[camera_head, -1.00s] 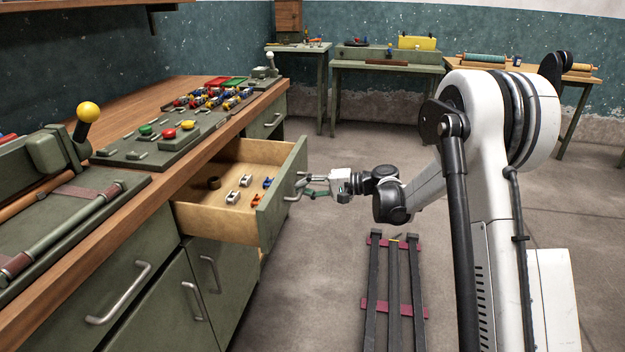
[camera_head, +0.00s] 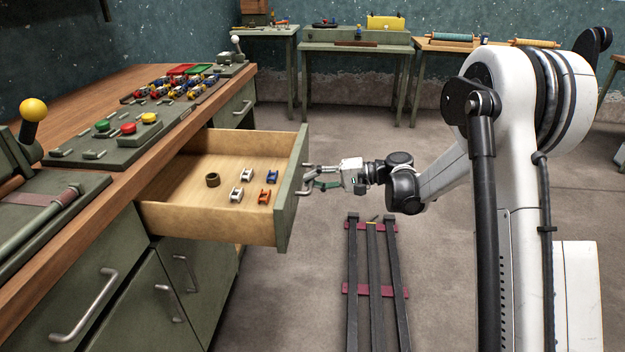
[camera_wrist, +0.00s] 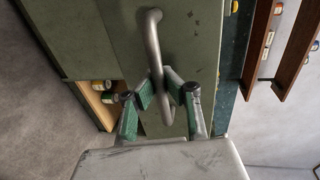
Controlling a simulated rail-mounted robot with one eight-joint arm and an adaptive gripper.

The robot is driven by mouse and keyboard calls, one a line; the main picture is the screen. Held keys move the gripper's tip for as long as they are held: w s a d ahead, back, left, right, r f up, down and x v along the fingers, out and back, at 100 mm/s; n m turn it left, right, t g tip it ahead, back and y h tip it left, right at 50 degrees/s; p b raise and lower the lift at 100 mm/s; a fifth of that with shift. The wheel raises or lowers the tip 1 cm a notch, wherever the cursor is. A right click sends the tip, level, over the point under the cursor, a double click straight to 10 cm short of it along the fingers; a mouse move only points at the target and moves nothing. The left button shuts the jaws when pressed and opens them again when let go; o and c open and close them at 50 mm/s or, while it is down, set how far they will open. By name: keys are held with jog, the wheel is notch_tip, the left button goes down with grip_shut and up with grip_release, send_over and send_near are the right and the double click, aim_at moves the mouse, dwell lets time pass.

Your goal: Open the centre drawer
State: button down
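The centre drawer (camera_head: 219,219) stands far out from the green bench in the head view, its wooden inside exposed. Inside lie a brown ring (camera_head: 212,180), two white pieces, a blue piece (camera_head: 271,176) and an orange piece (camera_head: 264,196). Its green front faces right and carries a metal bar handle; the wrist view shows this handle (camera_wrist: 152,35) close up. My gripper (camera_head: 308,182) is at the handle. In the wrist view my gripper (camera_wrist: 163,80) has its green-padded fingers on both sides of the bar, closed on it near the tips.
The bench top (camera_head: 110,85) carries a button panel (camera_head: 125,138), a yellow-knobbed lever (camera_head: 33,112) and a rack of small coloured parts. Closed drawers and cupboards sit below. Dark rails (camera_head: 373,270) lie on the floor below my arm. Open floor lies beyond; work tables (camera_head: 355,48) stand at the back.

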jog(key=c, duration=2.4)
grip_release()
jog(key=o, duration=0.6)
jog(key=shift+o, duration=0.2)
jog(key=shift+d, duration=0.1)
jog(key=v, duration=1.1)
jog(key=shift+d, duration=0.4)
jog(key=shift+s+r, duration=0.1)
jog(key=shift+r, duration=0.05)
